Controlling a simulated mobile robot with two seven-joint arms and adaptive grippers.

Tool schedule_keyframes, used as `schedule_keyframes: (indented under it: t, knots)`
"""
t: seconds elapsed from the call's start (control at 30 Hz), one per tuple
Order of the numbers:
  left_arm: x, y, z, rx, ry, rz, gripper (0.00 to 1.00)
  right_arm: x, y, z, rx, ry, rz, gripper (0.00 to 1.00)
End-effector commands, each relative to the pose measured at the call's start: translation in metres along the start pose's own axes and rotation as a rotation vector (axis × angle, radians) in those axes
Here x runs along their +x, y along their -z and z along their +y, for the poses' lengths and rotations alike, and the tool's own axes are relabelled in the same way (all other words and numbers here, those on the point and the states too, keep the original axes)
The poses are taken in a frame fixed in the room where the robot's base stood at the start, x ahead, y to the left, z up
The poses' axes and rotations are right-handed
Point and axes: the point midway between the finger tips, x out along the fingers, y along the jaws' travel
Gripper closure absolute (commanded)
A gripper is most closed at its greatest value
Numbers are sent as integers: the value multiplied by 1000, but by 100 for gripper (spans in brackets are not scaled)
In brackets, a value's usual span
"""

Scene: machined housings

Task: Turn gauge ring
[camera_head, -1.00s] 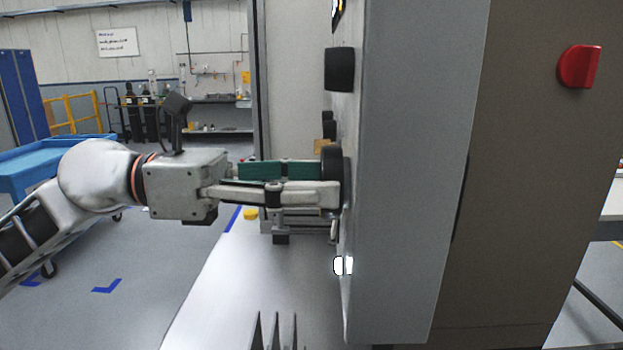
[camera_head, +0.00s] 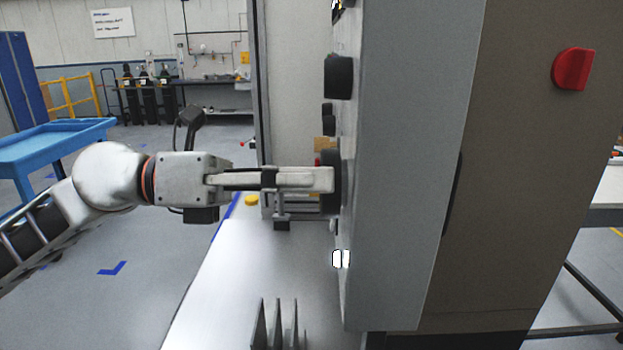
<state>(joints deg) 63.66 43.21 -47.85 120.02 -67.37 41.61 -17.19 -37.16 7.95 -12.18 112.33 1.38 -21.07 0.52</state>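A dark round ring (camera_head: 333,157), which I take as the gauge ring, sticks out from the left-facing panel of the grey cabinet (camera_head: 400,190). My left gripper (camera_head: 333,180) reaches it level from the left. Its near finger lies across the ring's near side, and the ring shows above and below the fingertip. The far finger is hidden behind the near one and the ring. The gripper appears closed on the ring. My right gripper is not in view.
Another black knob (camera_head: 339,77) sits above on the panel, with smaller dark knobs (camera_head: 328,125) between. Grey pointed fins (camera_head: 277,325) stand on the pale surface below. A red knob (camera_head: 573,69) is on the brown side. A blue cart (camera_head: 50,148) stands at left.

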Motion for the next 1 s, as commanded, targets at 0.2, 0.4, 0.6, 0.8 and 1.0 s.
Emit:
schedule_keyframes:
  t: [0.2,0.4,0.6,0.8,1.0]
  knots:
    - [0,0,0,1,0,0,28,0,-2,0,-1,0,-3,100]
    - [-10,0,1,0,-2,-1,28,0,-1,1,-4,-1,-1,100]
    - [-46,0,2,-2,-5,-1,28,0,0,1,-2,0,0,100]
    - [-87,0,2,-3,-5,-1,28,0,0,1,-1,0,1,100]
    - [-112,0,1,-1,-2,0,28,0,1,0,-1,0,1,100]
